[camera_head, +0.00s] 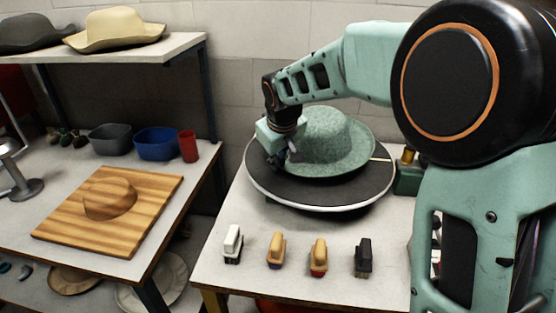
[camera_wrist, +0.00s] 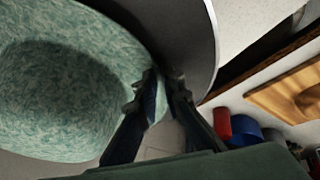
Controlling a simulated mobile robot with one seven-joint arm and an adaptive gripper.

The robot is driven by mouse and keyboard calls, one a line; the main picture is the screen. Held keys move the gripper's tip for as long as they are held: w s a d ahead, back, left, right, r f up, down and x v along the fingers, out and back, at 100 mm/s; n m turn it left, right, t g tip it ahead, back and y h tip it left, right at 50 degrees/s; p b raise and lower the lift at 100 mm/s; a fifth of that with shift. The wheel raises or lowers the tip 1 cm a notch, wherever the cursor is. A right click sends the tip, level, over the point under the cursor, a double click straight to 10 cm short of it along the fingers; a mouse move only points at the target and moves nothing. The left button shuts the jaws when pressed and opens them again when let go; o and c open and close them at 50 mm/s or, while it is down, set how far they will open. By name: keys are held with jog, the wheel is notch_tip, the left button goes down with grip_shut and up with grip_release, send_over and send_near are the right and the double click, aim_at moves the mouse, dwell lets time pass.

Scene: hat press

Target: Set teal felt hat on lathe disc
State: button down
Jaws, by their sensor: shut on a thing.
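The teal felt hat (camera_head: 335,132) is crown up over the round dark lathe disc (camera_head: 300,192), toward its back right part. In the wrist view the hat (camera_wrist: 60,85) fills the left side, with the disc (camera_wrist: 185,30) beyond its brim. My gripper (camera_head: 287,156) is at the left side of the brim. In the wrist view its fingers (camera_wrist: 163,84) are shut on the brim's edge. I cannot tell whether the hat's underside rests fully on the disc or is slightly above it. The brim and fingers hide the contact.
Several brushes, including a white one (camera_head: 232,243) and a black one (camera_head: 363,257), stand along the bench's front. Left, another table holds a wooden board (camera_head: 150,205), grey and blue bins (camera_head: 156,144) and a red cup (camera_head: 188,146). A shelf (camera_head: 130,55) above bears hats.

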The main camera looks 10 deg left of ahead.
jog(key=shift+f, duration=0.35)
jog(key=c, duration=2)
grip_release()
jog(key=shift+o, duration=0.2)
